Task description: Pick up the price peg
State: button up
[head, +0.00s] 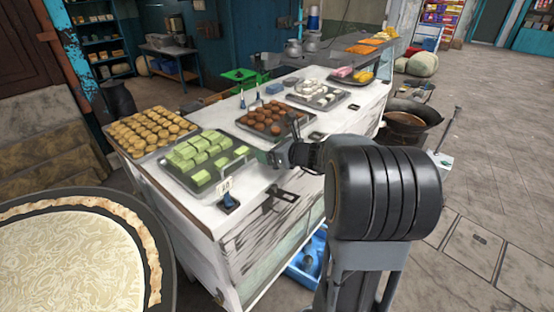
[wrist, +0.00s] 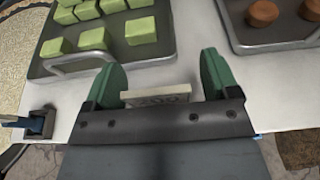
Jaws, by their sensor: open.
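My gripper (head: 264,157) is open over the white counter (head: 272,181), beside the tray of green sweets. In the wrist view its two green fingers (wrist: 159,70) stand apart. A pale price card (wrist: 157,98) with dark figures shows between them, apart from both fingers; its lower part is hidden behind the gripper body. I cannot tell whether a peg is under it. Another price peg (head: 228,200), blue with a white card, stands at the counter's front left; its blue part (wrist: 36,124) shows at the left of the wrist view.
The green sweets' tray (wrist: 160,56) lies just beyond the fingers, and a brown sweets' tray (wrist: 240,47) is at the right. A pan with a large flatbread (head: 75,255) fills the front left. A blue crate (head: 308,262) is below the counter.

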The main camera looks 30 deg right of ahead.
jog(key=c, duration=1)
jog(key=shift+r, duration=0.1)
